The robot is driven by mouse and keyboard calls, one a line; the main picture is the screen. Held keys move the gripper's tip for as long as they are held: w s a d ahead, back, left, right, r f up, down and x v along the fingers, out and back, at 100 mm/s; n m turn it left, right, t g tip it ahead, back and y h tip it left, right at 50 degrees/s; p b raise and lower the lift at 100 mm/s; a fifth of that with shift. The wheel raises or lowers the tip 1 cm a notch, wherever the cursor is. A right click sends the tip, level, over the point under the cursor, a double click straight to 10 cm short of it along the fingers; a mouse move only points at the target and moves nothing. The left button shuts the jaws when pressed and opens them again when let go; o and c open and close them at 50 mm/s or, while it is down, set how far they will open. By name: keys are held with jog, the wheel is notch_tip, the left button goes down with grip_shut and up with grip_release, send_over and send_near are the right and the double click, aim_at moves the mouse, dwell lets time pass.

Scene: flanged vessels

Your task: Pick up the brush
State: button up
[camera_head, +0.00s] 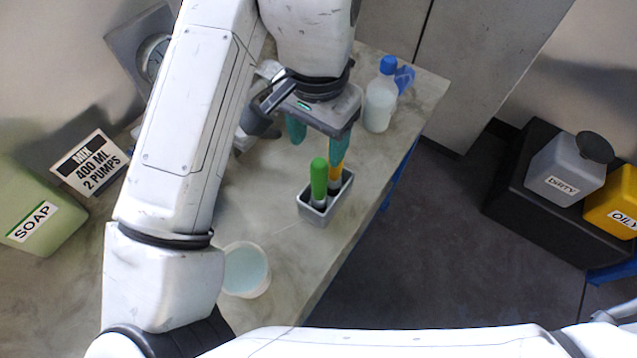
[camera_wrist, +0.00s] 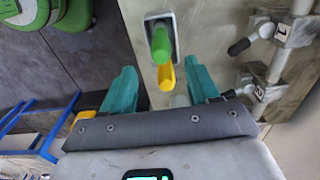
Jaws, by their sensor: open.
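A grey metal holder (camera_head: 316,212) stands on the counter with two upright handles in it, one green (camera_head: 318,180) and one yellow-orange (camera_head: 337,172). Which handle belongs to the brush I cannot tell, since the lower ends are hidden in the holder. My gripper (camera_head: 320,140) is open, with teal fingers, just above and behind the handles in the head view. In the wrist view, the green handle (camera_wrist: 161,45) and yellow handle (camera_wrist: 166,76) lie ahead of the gap between my fingers (camera_wrist: 162,90). Nothing is between the fingertips.
A cup of pale liquid (camera_head: 245,270) is at the front left. A green soap container (camera_head: 40,210) and a sign (camera_head: 90,162) are at left. The counter (camera_head: 285,262) ends just right of the holder.

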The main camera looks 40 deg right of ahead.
aim_at(319, 175)
notch_tip(319, 175, down, 5)
jog(key=shift+f, duration=0.1)
jog(key=shift+w+d+f+p, duration=0.15)
jog(key=shift+f+p, duration=0.25)
jog(key=shift+f, duration=1)
jog(key=shift+s+d+f+p, duration=0.1)
jog(key=shift+f+p, duration=0.3)
jog(key=shift+f, duration=1)
grip_shut()
